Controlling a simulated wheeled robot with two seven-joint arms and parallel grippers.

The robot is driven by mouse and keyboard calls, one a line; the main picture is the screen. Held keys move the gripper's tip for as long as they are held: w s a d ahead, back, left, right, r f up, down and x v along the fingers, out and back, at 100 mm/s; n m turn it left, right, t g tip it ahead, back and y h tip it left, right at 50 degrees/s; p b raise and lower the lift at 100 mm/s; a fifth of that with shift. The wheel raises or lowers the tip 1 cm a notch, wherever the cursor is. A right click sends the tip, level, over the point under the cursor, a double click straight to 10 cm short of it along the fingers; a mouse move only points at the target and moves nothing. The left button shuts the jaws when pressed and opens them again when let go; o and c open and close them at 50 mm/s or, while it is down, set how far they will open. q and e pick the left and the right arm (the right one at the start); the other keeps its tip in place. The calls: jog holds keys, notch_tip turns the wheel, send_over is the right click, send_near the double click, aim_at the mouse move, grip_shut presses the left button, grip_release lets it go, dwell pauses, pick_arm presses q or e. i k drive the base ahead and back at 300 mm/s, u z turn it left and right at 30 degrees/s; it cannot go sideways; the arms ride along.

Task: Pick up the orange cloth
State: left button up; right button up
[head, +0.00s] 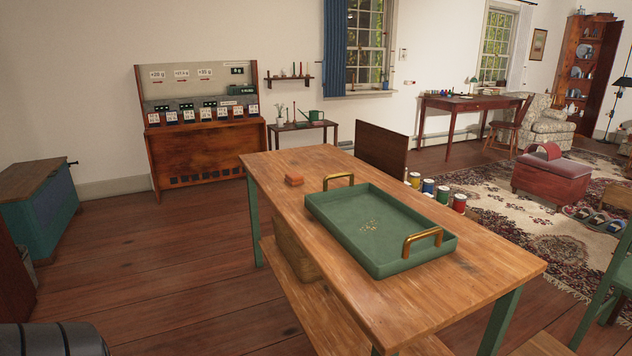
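A small, folded-looking orange item (294,179), which appears to be the orange cloth, lies on the wooden table (460,285) near its far left end. It sits just left of the green tray (372,232), apart from it. Neither of my grippers shows in the head view, so I cannot see whether they are open or shut.
The tray has two brass handles and looks empty. The table has a lower shelf with a wooden box (293,248). Paint tins (443,194) stand beyond the table. A green chair (612,275) is at the right. The floor left of the table is clear.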

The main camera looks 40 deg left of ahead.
aim_at(294, 179)
jog(key=u, duration=1.6)
